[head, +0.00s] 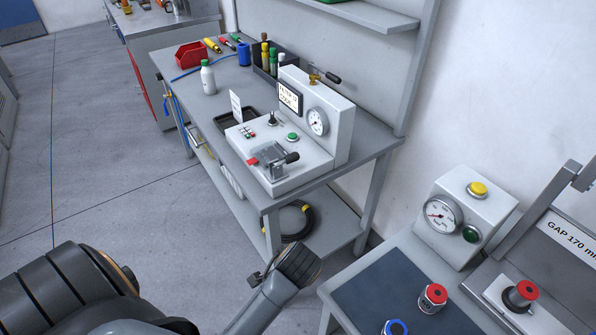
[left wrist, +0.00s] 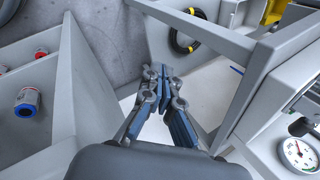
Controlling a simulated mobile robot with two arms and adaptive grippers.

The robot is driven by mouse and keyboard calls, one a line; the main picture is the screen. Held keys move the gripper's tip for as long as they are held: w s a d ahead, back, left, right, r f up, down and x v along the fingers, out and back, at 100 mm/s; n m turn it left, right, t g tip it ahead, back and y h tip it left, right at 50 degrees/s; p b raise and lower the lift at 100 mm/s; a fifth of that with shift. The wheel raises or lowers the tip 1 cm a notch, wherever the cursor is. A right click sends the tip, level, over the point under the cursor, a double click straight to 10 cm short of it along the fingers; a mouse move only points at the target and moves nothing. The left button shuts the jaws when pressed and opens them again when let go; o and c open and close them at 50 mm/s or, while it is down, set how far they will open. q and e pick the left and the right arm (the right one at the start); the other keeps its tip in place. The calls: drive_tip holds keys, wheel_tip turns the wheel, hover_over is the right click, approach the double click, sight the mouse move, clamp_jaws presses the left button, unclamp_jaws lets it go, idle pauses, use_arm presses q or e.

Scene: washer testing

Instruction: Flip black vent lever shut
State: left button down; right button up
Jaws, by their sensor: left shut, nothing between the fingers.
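The white test box (head: 325,110) stands on the grey workbench in the head view. A black lever (head: 332,78) on a brass valve sits on its top, sticking out to the right. A toggle clamp with a black handle (head: 291,157) is at the front of the box. In the left wrist view my left gripper (left wrist: 165,76) is shut and empty, apart from the box. A gauge (left wrist: 298,153) and a black handle (left wrist: 302,126) show at the right edge there; I cannot tell which handle it is. My right gripper is not in view.
A coiled black hose (head: 297,222) lies on the bench's lower shelf. At right a second table holds a gauge box (head: 464,218) and capped cylinders (head: 433,297). A red bin (head: 192,55) and a white bottle (head: 208,78) stand on the bench. The floor at left is clear.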

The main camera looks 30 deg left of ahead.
use_arm(q)
drive_tip(key=w+a+r+m+y, duration=0.3)
drive_tip(key=w+r+m, duration=0.35)
drive_tip(key=w, duration=0.25)
drive_tip(key=m+y, duration=0.4)
drive_tip(key=m, duration=0.2)
approach(287, 160)
drive_tip(key=d+f, duration=0.2)
drive_tip(key=shift+w+d+f, duration=0.15)
drive_tip(key=shift+w+d, duration=0.15)
drive_tip(key=shift+w, duration=0.1)
drive_tip(key=x, duration=1)
drive_tip(key=shift+w+d, duration=0.1)
drive_tip(key=shift+w, duration=0.05)
